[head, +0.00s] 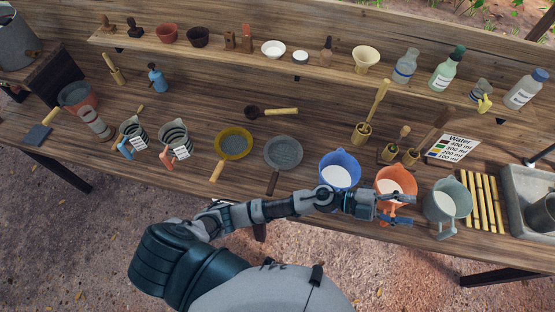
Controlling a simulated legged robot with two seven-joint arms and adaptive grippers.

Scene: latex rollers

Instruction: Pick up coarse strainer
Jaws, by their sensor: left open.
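Two round strainers lie side by side on the workbench in the head view. One strainer has a yellow rim and a light wooden handle (233,143). The other is a grey strainer (283,152) with a dark handle pointing toward the front edge. I cannot tell from the mesh which one is coarse. My left gripper (408,208) is open, its fingers spread in front of the orange bucket. It is well to the right of both strainers, and I cannot tell whether it touches the bucket. My right gripper is out of view.
A blue bucket (340,168), the orange bucket (395,180) and a grey-green pitcher (447,201) hold white liquid near the front edge. Two striped cups stand left of the strainers. A dark ladle (270,112) lies behind them. A raised shelf (300,70) holds bowls and bottles.

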